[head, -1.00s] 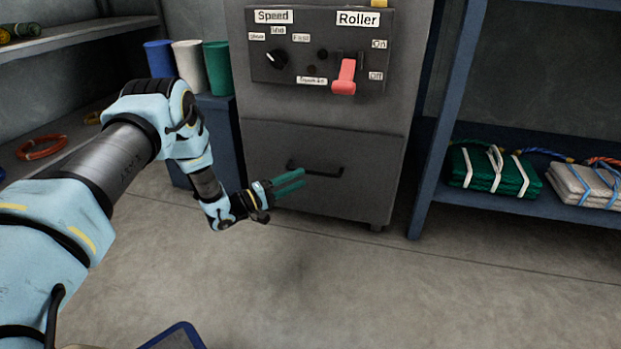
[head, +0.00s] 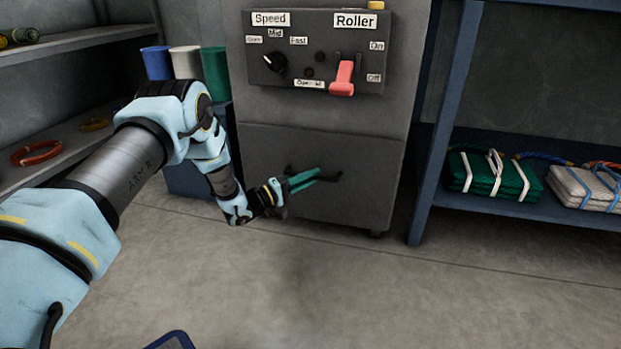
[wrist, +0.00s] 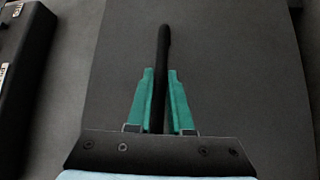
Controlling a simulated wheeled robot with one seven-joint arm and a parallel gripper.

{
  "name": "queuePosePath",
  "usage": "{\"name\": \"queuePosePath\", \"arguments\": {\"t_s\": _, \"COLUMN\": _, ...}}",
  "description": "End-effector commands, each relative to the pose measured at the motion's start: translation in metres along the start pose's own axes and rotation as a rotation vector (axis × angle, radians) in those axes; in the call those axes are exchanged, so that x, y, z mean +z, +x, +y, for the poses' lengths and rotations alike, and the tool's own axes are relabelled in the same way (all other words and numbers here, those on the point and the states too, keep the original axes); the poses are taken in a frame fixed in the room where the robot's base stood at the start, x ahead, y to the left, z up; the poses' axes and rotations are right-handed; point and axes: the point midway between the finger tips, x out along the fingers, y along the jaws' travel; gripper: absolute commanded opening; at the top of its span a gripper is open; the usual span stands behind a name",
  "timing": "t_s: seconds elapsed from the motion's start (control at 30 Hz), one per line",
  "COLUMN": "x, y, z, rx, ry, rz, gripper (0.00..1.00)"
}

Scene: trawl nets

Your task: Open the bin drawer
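The bin drawer (head: 330,206) is the dark grey lower front of the machine cabinet, and it looks closed. Its black bar handle (head: 332,178) runs across its upper part. My gripper (head: 317,174), with two green fingers, is at the left part of the handle. In the wrist view, the handle (wrist: 163,48) runs lengthwise between the fingers (wrist: 160,72), one on each side, and sticks out beyond their tips. The fingers stand apart, with little room around the bar. I cannot tell whether either finger touches it.
Above the drawer is a control panel (head: 318,70) with a knob and a red roller switch (head: 343,78). A blue shelf post (head: 445,130) stands close on the right. Coloured cylinders (head: 186,62) stand at left. The floor (head: 400,290) before the drawer is clear.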

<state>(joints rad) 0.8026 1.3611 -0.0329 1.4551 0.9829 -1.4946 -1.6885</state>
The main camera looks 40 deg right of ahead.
Motion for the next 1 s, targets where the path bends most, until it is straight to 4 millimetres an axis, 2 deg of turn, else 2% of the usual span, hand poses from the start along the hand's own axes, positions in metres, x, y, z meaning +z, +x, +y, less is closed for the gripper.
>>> {"name": "queuePosePath", "arguments": {"t_s": 0.03, "x": 0.0001, "y": -0.0001, "z": -0.0001, "rx": 0.0, "ry": 0.0, "rz": 0.0, "gripper": 0.12}}
{"name": "queuePosePath", "arguments": {"t_s": 0.13, "x": 0.0001, "y": -0.0002, "z": -0.0002, "rx": 0.0, "ry": 0.0, "rz": 0.0, "gripper": 0.01}}
{"name": "queuePosePath", "arguments": {"t_s": 0.17, "x": 0.0001, "y": -0.0002, "z": -0.0002, "rx": 0.0, "ry": 0.0, "rz": 0.0, "gripper": 0.0}}
{"name": "queuePosePath", "arguments": {"t_s": 1.0, "x": 0.0, "y": -0.0005, "z": -0.0005, "rx": -0.001, "ry": 0.0, "rz": 0.0, "gripper": 0.0}}
